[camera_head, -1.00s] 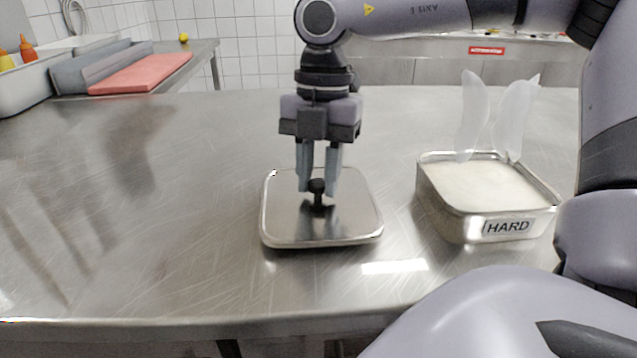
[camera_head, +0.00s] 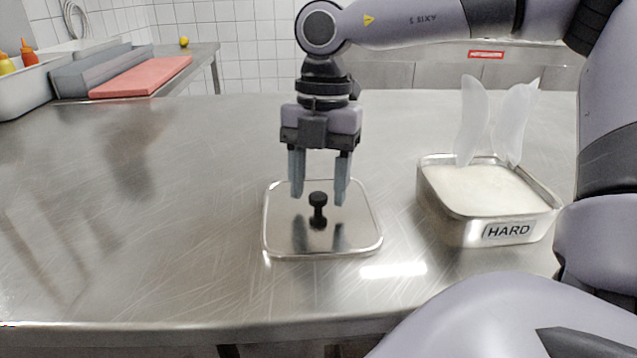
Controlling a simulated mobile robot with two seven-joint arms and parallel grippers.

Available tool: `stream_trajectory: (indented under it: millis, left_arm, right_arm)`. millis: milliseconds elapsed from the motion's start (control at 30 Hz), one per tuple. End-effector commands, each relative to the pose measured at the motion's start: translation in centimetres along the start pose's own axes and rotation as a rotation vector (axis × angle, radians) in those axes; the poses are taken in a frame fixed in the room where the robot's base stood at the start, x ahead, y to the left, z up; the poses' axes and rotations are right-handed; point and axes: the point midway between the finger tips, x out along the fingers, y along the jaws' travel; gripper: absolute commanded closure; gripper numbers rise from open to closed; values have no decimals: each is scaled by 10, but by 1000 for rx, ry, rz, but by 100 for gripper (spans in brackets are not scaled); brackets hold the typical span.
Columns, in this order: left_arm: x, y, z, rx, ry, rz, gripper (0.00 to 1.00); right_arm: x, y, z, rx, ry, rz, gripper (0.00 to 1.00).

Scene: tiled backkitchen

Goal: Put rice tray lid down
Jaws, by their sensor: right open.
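The steel tray lid (camera_head: 348,238) lies flat on the metal table in the middle of the view, with its black knob (camera_head: 318,208) pointing up. My right gripper (camera_head: 319,196) is open above the lid. Its two fingers stand apart on either side of the knob's top and look clear of it. The rice tray (camera_head: 460,228), labelled HARD, stands uncovered to the right of the lid. It is full of white rice (camera_head: 484,190), and two translucent scoops (camera_head: 472,122) stand up at its back. My left gripper is not in view.
The steel table (camera_head: 150,230) is clear to the left of the lid. At the back left are a red cutting board (camera_head: 142,77), a grey container (camera_head: 85,72) and sauce bottles (camera_head: 29,55). My right arm fills the right edge.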

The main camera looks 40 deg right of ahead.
Motion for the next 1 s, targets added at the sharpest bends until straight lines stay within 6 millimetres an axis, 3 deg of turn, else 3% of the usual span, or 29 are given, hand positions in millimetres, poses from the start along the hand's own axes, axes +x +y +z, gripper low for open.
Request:
stream_trajectory:
  millis: [300,500,700,1000]
  left_arm:
    - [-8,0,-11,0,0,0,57]
    - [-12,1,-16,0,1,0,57]
    - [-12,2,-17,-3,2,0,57]
    - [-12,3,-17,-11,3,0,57]
  right_arm:
    - [-71,1,0,2,-5,4,46]
    - [-103,0,0,1,-3,3,46]
    - [-114,0,0,0,-1,1,46]
    - [-114,0,0,-1,-1,1,46]
